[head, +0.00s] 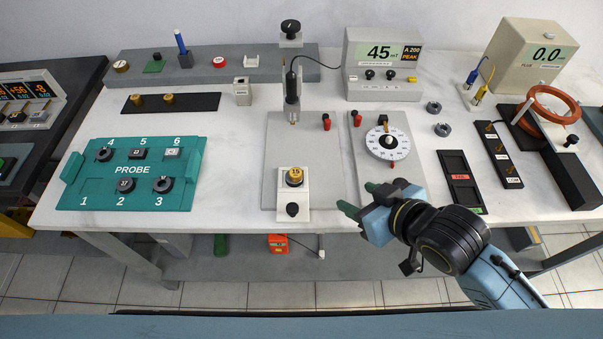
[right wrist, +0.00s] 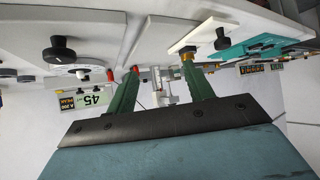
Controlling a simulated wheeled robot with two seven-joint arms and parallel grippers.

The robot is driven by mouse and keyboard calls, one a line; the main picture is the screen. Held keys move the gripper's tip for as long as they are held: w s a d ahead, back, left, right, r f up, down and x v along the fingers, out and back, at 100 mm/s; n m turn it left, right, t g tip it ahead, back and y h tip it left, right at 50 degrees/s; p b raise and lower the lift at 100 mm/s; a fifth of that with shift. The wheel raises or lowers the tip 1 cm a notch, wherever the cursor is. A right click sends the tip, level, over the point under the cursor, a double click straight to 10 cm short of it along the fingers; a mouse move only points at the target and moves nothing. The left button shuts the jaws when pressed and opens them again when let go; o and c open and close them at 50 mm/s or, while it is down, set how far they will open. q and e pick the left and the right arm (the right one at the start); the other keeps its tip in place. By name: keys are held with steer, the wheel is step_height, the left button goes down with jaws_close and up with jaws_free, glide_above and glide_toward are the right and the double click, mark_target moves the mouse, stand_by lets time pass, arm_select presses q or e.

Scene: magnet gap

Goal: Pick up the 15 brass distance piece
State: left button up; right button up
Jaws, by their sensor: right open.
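The brass distance piece marked 15 (head: 294,177) sits on a white holder (head: 293,209) with a black knob, at the front of a grey plate (head: 280,135). In the right wrist view a bit of brass (right wrist: 187,51), seemingly this piece, shows just beyond one fingertip, partly hidden by it. My right gripper (head: 360,199) is to the right of the piece, over the table's front edge, with its green fingers pointing left. The fingers stand apart with nothing between them, as the right wrist view (right wrist: 160,68) shows. My left gripper is not in view.
A probe post (head: 292,90) rises behind the piece. A dial plate (head: 387,140) lies beyond my right gripper. Two brass pieces (head: 152,99) sit on a black strip at the left. A teal PROBE tray (head: 130,185) lies front left. Bare tabletop separates tray and plate.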

step_height(320, 180, up, 4)
steer(key=a+n+y, duration=0.2)
steer(key=a+y, duration=0.1)
steer(key=b, duration=0.2)
glide_toward(295, 172)
steer(key=shift+w+a, duration=0.7)
steer(key=shift+w, duration=0.05)
steer(key=shift+w+a+f, duration=0.25)
steer(key=w+a+f, duration=0.1)
steer(key=w+a+f+b, duration=0.1)
steer(key=f, duration=0.1)
steer(key=shift+w+a, duration=0.15)
steer(key=shift+w, duration=0.05)
steer(key=shift+w+a+f, duration=0.15)
steer(key=shift+a, duration=0.05)
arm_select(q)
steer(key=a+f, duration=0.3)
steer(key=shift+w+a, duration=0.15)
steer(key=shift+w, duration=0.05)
arm_select(e)
steer(key=shift+c, duration=0.2)
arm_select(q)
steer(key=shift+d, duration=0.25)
arm_select(e)
jaws_close()
